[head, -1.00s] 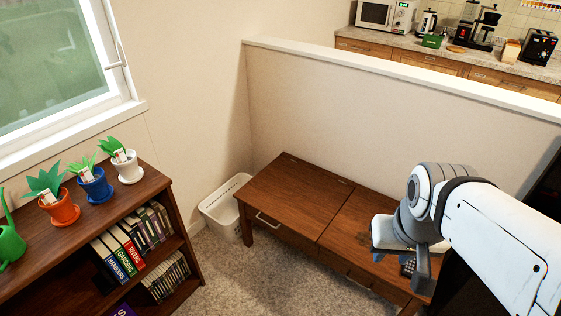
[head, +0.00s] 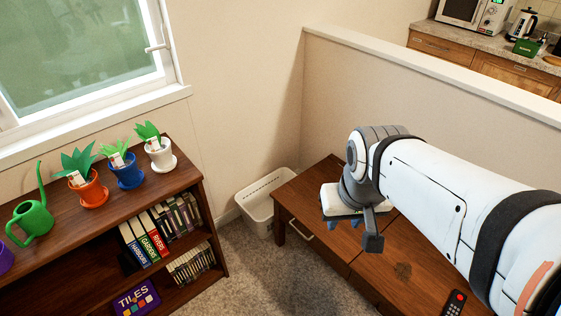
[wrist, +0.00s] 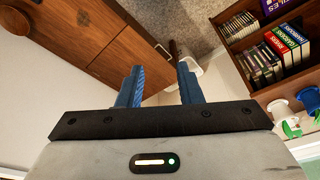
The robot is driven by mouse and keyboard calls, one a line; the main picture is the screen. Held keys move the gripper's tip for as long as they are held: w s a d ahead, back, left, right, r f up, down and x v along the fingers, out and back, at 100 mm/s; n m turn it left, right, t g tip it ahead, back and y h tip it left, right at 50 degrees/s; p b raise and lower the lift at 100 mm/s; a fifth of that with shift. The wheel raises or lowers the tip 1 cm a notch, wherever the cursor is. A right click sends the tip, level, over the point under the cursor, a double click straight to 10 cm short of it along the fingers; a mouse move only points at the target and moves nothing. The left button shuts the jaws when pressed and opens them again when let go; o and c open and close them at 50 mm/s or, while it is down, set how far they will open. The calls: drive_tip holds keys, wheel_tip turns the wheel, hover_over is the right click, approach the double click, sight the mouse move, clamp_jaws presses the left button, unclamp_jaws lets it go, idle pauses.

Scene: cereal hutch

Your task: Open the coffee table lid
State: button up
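The dark brown wooden coffee table (head: 310,187) stands against the low white wall, partly hidden by my arm. Its top has a left and a right panel with a seam between them; both lie flat. A pale handle (head: 300,230) is on the front edge at the left panel and also shows in the wrist view (wrist: 163,51). My gripper (head: 343,222) hangs above the table near the seam. In the wrist view its two blue fingers (wrist: 159,86) are apart with nothing between them.
A black remote (head: 455,302) lies on the right panel. A white bin (head: 262,205) stands left of the table. A bookshelf (head: 190,187) with plants and books is at the left. Carpet (head: 265,275) is clear between shelf and table.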

drive_tip(key=n+g+h+b, duration=0.15)
drive_tip(key=n+b, duration=0.55)
drive_tip(key=b, duration=1.9)
hover_over(299, 231)
drive_tip(key=s+a, duration=0.1)
drive_tip(key=a, duration=0.1)
wheel_tip(299, 231, down, 49)
drive_tip(key=f, duration=0.2)
drive_tip(key=d+f+b, duration=0.1)
drive_tip(key=f, duration=0.2)
drive_tip(key=w+f, duration=0.1)
drive_tip(key=f, duration=0.2)
drive_tip(key=shift+d+f+b, duration=0.1)
drive_tip(key=shift+d+b, duration=0.1)
drive_tip(key=shift+b, duration=0.15)
drive_tip(key=shift+d+f, duration=0.1)
drive_tip(key=shift+f, duration=0.4)
clamp_jaws()
